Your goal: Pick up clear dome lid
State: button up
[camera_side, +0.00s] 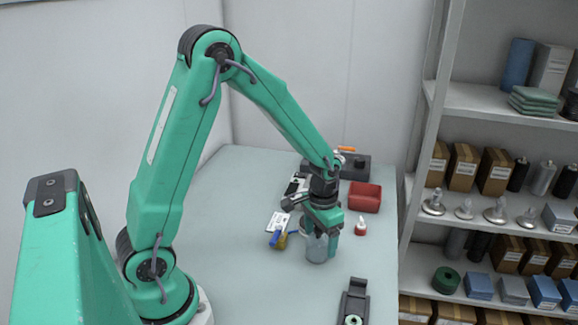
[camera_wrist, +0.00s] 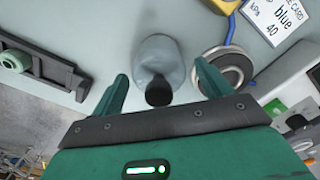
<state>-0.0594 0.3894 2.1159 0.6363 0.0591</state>
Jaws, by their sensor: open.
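The clear dome lid (camera_side: 317,248) is a greyish see-through piece standing on the table under my gripper in the side view. In the wrist view the lid (camera_wrist: 157,52) shows a dark round knob that points toward my gripper. My gripper (camera_side: 321,234) is open. In the wrist view its two green fingers (camera_wrist: 162,74) stand to the left and right of the lid, with a gap on each side. In the side view a finger hides part of the lid, so I cannot tell how far down the fingers reach beside it.
In the wrist view a round metal disc (camera_wrist: 225,72) lies close right of the lid, beside a "blue 40" card (camera_wrist: 280,18). A black holder (camera_wrist: 45,66) is at left. The side view shows a red bin (camera_side: 365,198) and a small red-and-white bottle (camera_side: 360,228).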

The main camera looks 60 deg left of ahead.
dwell(0.4)
jog(key=c, duration=1)
jog(key=shift+r, duration=0.2)
jog(key=shift+r, duration=0.55)
jog(key=r, duration=0.3)
jog(key=shift+s+d, duration=0.15)
jog(key=shift+d, duration=0.2)
jog(key=s+d+r, duration=0.5)
jog(key=d+r, duration=0.1)
jog(key=d, duration=0.3)
jog(key=shift+d+r, duration=0.3)
jog(key=shift+d, duration=0.05)
jog(key=w+a+n, duration=0.1)
jog(key=w+a, duration=0.2)
jog(key=a, duration=0.3)
jog(key=w+a+n, duration=0.1)
jog(key=w+a, duration=0.2)
jog(key=a, duration=0.4)
jog(key=w+a+f+n, duration=0.1)
jog(key=w+a+n, duration=0.1)
jog(key=w+a, duration=0.2)
jog(key=a, duration=0.2)
jog(key=shift+a, duration=0.3)
